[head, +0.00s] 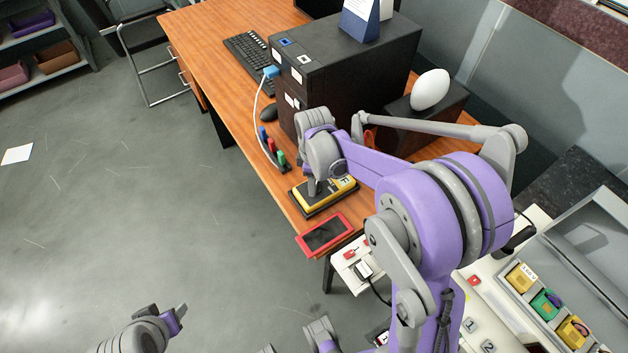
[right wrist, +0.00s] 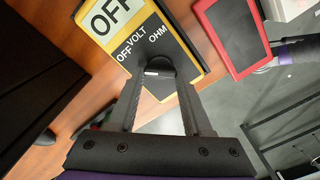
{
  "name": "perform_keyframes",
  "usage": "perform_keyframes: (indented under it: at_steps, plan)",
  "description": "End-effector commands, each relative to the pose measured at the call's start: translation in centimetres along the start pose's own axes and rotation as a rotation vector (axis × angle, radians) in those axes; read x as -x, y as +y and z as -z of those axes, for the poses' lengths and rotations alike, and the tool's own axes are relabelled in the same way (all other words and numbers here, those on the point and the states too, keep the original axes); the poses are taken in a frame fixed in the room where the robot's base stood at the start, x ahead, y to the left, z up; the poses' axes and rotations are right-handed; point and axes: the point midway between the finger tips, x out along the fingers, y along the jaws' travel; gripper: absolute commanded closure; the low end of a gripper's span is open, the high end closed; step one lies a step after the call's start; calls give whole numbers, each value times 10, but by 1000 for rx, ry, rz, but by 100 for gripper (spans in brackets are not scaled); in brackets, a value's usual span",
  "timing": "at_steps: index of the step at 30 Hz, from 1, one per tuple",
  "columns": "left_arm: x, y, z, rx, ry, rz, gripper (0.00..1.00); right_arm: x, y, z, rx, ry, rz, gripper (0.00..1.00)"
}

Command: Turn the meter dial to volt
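The yellow and black meter (head: 340,192) lies on the wooden desk near its front edge; it also shows in the right wrist view (right wrist: 105,42). Its display reads OFF, and OFF, VOLT and OHM are printed around the dark dial (right wrist: 160,68). A small white mark on the dial lies toward the OFF side. My right gripper (head: 314,192) is over the meter. In the right wrist view its two fingers (right wrist: 160,82) stand apart on either side of the dial; whether they press it is unclear. My left gripper (head: 165,318) is away over the floor, its finger gap unclear.
A red-framed dark device (head: 325,234) lies at the desk corner beside the meter. Colored plugs (head: 272,147), a mouse (head: 269,112), a keyboard (head: 248,60) and a black computer case (head: 345,65) are farther back. A white egg-shaped object (head: 430,90) sits on a black box.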

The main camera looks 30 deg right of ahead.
Motion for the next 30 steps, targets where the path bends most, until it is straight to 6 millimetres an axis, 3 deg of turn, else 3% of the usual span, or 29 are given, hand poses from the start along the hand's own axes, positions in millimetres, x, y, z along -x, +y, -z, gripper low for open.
perform_keyframes:
  at_steps: [1, 5, 17, 30]
  plan:
    - [0, 0, 0, 0, 0, 0, 50, 0, 0, 0, 0, 0, 0, 78]
    - [0, 0, 0, 0, 0, 0, 50, 0, 0, 0, 0, 0, 0, 100]
    - [-2, 0, -1, 0, -1, 0, 50, 0, 0, 0, -73, 0, 0, 100]
    - [-9, 0, -6, 0, -4, 0, 50, 0, 2, -1, -415, 0, 0, 100]
